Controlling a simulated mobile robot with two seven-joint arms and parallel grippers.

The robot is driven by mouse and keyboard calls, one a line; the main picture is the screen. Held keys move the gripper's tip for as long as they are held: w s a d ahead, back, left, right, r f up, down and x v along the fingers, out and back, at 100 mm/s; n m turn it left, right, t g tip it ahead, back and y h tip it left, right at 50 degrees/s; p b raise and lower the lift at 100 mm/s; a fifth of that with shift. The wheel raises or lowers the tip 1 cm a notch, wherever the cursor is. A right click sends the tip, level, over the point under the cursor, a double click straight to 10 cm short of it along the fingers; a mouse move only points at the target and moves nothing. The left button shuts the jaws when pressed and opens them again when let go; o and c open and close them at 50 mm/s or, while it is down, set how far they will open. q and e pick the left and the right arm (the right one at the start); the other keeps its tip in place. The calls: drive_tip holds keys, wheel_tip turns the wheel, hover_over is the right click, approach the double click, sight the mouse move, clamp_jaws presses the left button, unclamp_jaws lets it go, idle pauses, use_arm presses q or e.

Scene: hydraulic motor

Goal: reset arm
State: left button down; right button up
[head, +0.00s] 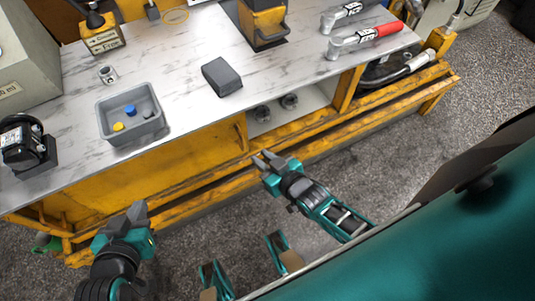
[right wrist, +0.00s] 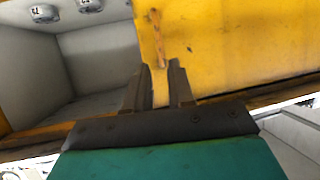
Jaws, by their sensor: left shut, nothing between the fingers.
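My left gripper (head: 137,211) is in the lower left of the head view, in front of the yellow bench and apart from it. Its fingers are shut and hold nothing. My right gripper (head: 265,159) is near the middle of the head view, close to the bench's front rail. In the right wrist view its two fingers (right wrist: 160,85) stand apart with a gap between them, and yellow metal shows through the gap. Nothing is held there. Whether the fingers touch the bench cannot be told.
The marble-topped bench (head: 190,60) holds a grey bin (head: 103,119) with small coloured parts, a dark grey block (head: 221,77), a black motor-like device (head: 25,143) and wrenches (head: 365,40). A shelf below holds round metal parts (head: 289,101). Grey floor (head: 400,165) lies open at right.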

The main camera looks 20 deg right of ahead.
use_arm(q)
drive_tip(key=shift+s, duration=0.15)
use_arm(e)
drive_tip(key=shift+v, duration=0.95)
use_arm(q)
drive_tip(key=shift+a+f, duration=0.1)
